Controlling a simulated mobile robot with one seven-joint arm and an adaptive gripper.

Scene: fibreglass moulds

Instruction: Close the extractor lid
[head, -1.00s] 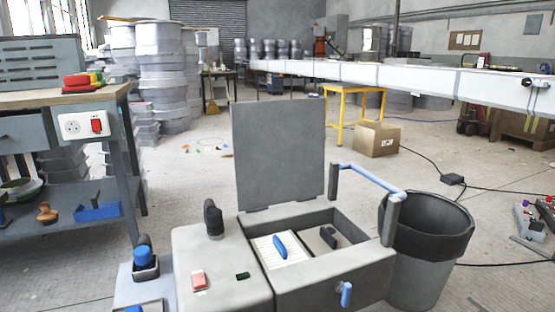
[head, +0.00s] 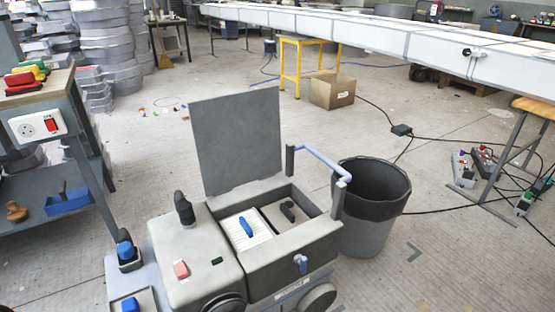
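The extractor (head: 196,257) is a grey wheeled box in the lower middle of the head view. Its flat grey lid (head: 238,140) stands open, upright and leaning slightly back, hinged at the rear edge of the open compartment (head: 318,232). Inside lie a white pleated filter (head: 238,240) with a blue handle (head: 246,227) and a dark handle (head: 288,212) on a grey panel. A light blue bar handle (head: 320,160) rises at the right side. My gripper is not in view.
A dark bin (head: 372,205) stands close to the extractor's right. A workbench (head: 50,100) is at the left. A cardboard box (head: 332,91) and yellow stand (head: 290,68) are behind. Cables and power strips (head: 463,168) lie right. Floor behind the lid is mostly clear.

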